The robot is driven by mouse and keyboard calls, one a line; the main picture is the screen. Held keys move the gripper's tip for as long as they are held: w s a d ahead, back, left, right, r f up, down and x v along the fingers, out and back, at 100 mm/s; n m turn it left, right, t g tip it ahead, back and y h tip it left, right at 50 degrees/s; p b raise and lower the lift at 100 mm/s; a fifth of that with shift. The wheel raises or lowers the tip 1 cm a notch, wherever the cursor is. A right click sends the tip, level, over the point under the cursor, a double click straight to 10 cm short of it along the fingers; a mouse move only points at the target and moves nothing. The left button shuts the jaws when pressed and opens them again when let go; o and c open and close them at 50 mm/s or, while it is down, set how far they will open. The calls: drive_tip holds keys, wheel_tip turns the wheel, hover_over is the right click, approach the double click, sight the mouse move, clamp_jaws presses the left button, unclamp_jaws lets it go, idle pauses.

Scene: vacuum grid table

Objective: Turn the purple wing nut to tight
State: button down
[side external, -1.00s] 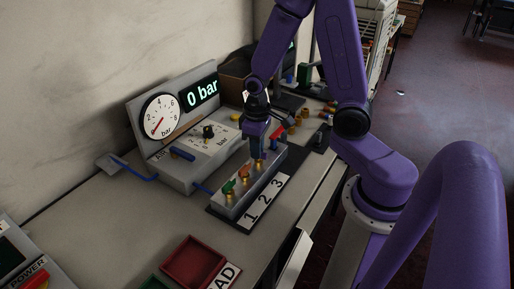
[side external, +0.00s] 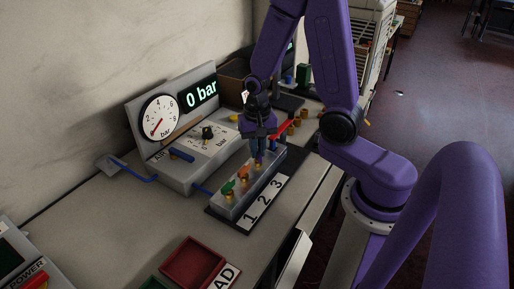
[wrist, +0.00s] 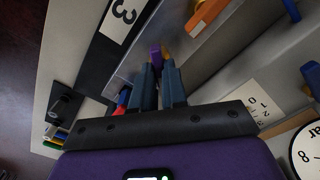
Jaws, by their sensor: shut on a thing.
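The purple wing nut (wrist: 155,52) shows between my fingertips in the wrist view, at the end of the manifold block beside the label 3. My gripper (wrist: 158,70) is shut on it from above, and the fingers cover part of it. In the side view my gripper (side external: 258,158) points down onto the far end of the grey block (side external: 240,204), and the purple nut is mostly hidden there. I cannot tell how tight the nut is.
An orange wing nut (side external: 243,172) and a green wing nut (side external: 228,186) stand along the same block. A gauge (side external: 160,117) and a display (side external: 201,94) reading 0 bar are behind. A red tray (side external: 193,262) lies in front. A red part (side external: 283,130) is close beyond my gripper.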

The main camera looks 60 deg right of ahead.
drive_tip(key=m, duration=0.4)
drive_tip(key=shift+d+m, duration=0.1)
drive_tip(key=shift+m, duration=0.2)
drive_tip(key=shift+s+m, duration=0.15)
drive_tip(key=shift+m, duration=2.35)
drive_tip(key=c, duration=1.2)
unclamp_jaws()
drive_tip(key=shift+o, duration=0.2)
wheel_tip(320, 180, up, 18)
drive_tip(key=shift+f, duration=0.25)
